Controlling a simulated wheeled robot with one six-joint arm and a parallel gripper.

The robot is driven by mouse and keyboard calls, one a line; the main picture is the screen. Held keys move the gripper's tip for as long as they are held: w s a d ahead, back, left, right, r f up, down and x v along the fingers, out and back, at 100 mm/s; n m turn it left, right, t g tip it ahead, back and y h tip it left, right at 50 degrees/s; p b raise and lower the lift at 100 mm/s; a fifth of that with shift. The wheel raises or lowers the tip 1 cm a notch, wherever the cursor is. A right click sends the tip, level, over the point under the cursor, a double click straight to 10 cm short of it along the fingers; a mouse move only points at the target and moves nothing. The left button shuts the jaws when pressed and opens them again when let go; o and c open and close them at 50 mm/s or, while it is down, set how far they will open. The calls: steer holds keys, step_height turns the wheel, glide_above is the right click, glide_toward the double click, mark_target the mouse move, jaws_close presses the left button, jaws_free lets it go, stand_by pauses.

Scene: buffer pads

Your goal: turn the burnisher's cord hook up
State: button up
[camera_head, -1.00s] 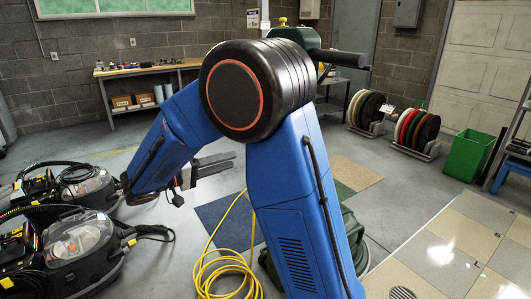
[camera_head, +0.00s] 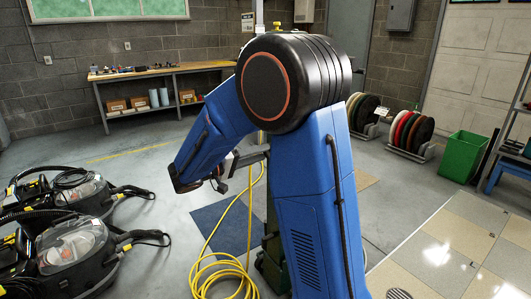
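The burnisher stands behind my blue arm and is mostly hidden. A strip of its dark green body (camera_head: 270,240) shows left of the arm link, and a small yellow part shows above my arm's black joint. Its yellow cord (camera_head: 222,268) lies coiled on the floor and runs up towards the machine. The cord hook cannot be made out. My gripper (camera_head: 250,158) is left of the arm link, its grey finger pointing right towards the burnisher. The finger ends are partly hidden behind my arm, so its opening and any contact are unclear.
Black floor machines (camera_head: 75,245) stand at the left. A workbench (camera_head: 160,72) is at the back wall. Pad racks (camera_head: 410,135) and a green bin (camera_head: 464,156) are at the right. Floor between the left machines and the cord is clear.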

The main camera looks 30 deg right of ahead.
steer(key=shift+d, duration=1.45)
jaws_close()
